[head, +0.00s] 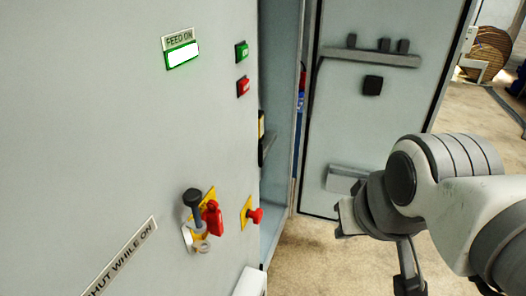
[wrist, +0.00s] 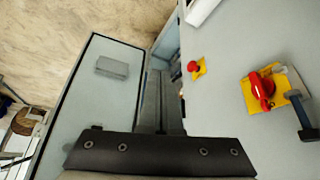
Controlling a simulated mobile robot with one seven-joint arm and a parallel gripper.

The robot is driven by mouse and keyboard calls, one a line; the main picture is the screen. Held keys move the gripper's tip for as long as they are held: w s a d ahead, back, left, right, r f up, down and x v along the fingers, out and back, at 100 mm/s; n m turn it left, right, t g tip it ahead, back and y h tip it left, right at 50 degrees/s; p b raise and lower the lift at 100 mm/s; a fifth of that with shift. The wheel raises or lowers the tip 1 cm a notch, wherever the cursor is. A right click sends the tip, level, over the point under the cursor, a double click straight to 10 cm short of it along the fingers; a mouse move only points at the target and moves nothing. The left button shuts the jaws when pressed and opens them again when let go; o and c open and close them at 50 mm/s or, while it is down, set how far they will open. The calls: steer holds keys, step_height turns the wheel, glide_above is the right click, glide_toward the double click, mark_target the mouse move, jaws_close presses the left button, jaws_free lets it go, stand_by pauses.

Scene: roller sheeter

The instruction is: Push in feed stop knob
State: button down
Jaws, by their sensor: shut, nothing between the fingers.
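A red mushroom-shaped knob (head: 256,215) stands out from a yellow plate near the right edge of the grey front panel (head: 90,110); I take it as the feed stop knob, though no label on it is readable. It also shows in the wrist view (wrist: 193,66), right of my fingers. My gripper (head: 340,220) is to the right of the knob in the head view, apart from it. In the wrist view my gripper (wrist: 160,76) is shut and empty, pointing toward the cabinet opening, with clear space between it and the knob.
A red rotary switch (head: 212,218) with a dark lever (head: 192,198) juts out left of the knob. Above are a green button (head: 242,51), a red button (head: 243,87) and a lit FEED ON lamp (head: 182,56). An open cabinet door (head: 345,120) stands behind my gripper.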

mark_target(261, 217)
steer(key=w+a+f+m+g+y+b, duration=0.2)
steer(key=w+f+m+g+y, duration=0.15)
steer(key=f+m, duration=0.2)
steer(key=w+a+f+m+g+y+b, duration=0.1)
steer(key=w+a+f+m+g+y, duration=0.15)
steer(key=f+m+g+y, duration=0.35)
steer(key=w+d+f+m+t+y+b, duration=0.3)
steer(key=w+d+f+m+t+y, duration=0.4)
steer(key=w+f+m+t, duration=0.3)
step_height(261, 217, down, 3)
steer(key=shift+w+d+m+t, duration=0.35)
steer(key=shift+w+d+m, duration=0.2)
steer(key=shift+w, duration=0.5)
steer(key=x, duration=1.4)
steer(key=shift+a+r, duration=0.1)
